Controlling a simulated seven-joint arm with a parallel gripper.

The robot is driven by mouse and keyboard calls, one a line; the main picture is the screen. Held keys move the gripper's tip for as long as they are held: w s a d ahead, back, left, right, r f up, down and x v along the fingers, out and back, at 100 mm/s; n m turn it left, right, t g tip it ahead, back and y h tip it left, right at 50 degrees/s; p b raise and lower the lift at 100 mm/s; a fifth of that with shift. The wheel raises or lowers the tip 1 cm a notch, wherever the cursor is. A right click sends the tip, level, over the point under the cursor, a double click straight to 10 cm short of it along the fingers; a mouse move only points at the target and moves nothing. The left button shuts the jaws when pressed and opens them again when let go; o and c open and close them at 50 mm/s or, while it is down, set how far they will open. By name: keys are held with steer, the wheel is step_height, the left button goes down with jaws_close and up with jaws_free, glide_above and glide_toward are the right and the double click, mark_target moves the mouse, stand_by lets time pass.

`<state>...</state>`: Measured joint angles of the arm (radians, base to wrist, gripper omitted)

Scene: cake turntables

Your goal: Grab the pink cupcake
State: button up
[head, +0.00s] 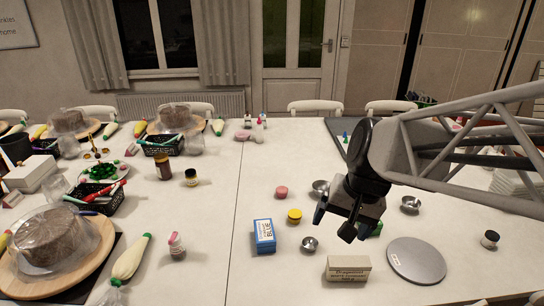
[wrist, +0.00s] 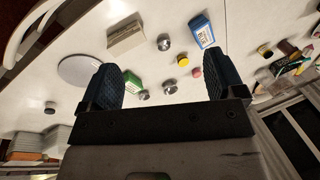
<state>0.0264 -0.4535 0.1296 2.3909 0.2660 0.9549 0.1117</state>
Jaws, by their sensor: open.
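A small round pink item (head: 281,192), which looks like the pink cupcake, stands on the white table left of my gripper in the head view. It also shows in the wrist view (wrist: 196,72), between the fingers and close to the right one in the picture. It is too small to make out detail. My gripper (head: 333,223) is above the table, apart from the pink item. Its two dark fingers are spread with nothing held between them, as the wrist view (wrist: 160,80) shows.
Near the pink item are a yellow tub (head: 294,216), a blue box (head: 264,235) and small metal bowls (head: 310,244). A labelled box (head: 348,268) and a grey disc (head: 416,260) lie at the front. Covered cakes and piping bags (head: 131,256) crowd the left. Table behind the pink item is clear.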

steer(key=w+a+f+m+y, duration=0.1)
steer(key=w+a+m+y, duration=0.1)
steer(key=w, duration=0.5)
steer(key=w+a+f+m+y, duration=0.1)
steer(key=w+f+m, duration=0.1)
steer(key=w, duration=0.5)
steer(key=m+t+y, duration=0.2)
steer(key=m+y, duration=0.3)
steer(key=m, duration=0.6)
glide_above(286, 190)
steer(key=s+d, duration=0.2)
steer(key=s, duration=1.1)
step_height(286, 190, down, 17)
steer(key=w+f+m+t, duration=0.1)
steer(key=w+f+m, duration=0.1)
steer(key=w+f, duration=0.1)
steer(key=w+d+f+m+t, duration=0.1)
steer(key=w+f+m, duration=0.1)
steer(key=f, duration=0.3)
steer(key=w+d+f+m+t+y, duration=0.1)
steer(key=w+f+m, duration=0.1)
steer(key=w+f, duration=0.2)
steer(key=shift+w+d+f, duration=0.15)
steer(key=shift+w+d, duration=0.05)
steer(key=shift+w, duration=0.15)
steer(key=shift+a, duration=0.1)
steer(key=shift+x, duration=1.2)
steer(key=shift+w+f, duration=0.1)
steer(key=shift+w, duration=0.05)
